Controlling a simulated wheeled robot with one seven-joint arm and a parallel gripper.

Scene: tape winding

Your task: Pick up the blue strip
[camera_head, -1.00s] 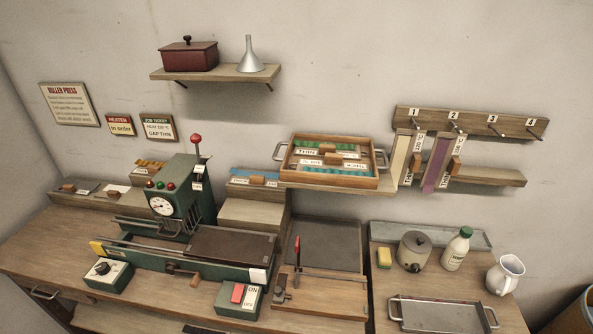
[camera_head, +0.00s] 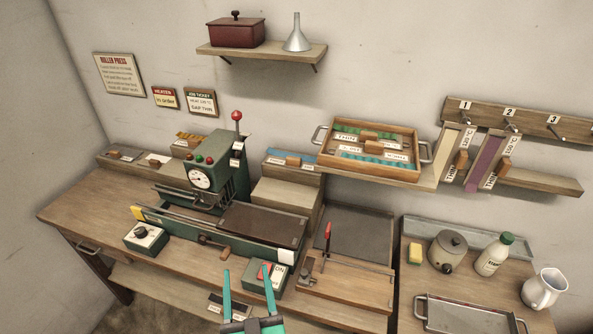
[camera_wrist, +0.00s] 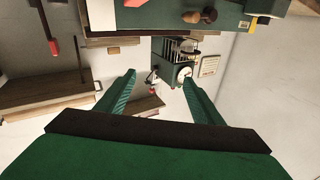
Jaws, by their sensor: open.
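The blue strip (camera_head: 278,153) lies on top of a stepped wooden block, just right of the green press. A wooden tab and a white label sit on or beside it. My gripper (camera_head: 248,272) is open and empty, at the bottom of the head view in front of the bench. It is well short of the blue strip and lower in the picture. The wrist view shows both green fingers (camera_wrist: 158,82) spread apart with nothing between them. I cannot make out the blue strip in the wrist view.
The green press (camera_head: 202,178), its long bed (camera_head: 262,222) and the ON switch box (camera_head: 268,277) stand between my gripper and the block. A wooden tray (camera_head: 325,160) of labelled pieces sits on a shelf right of the block. Hanging strips (camera_head: 486,160) are farther right.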

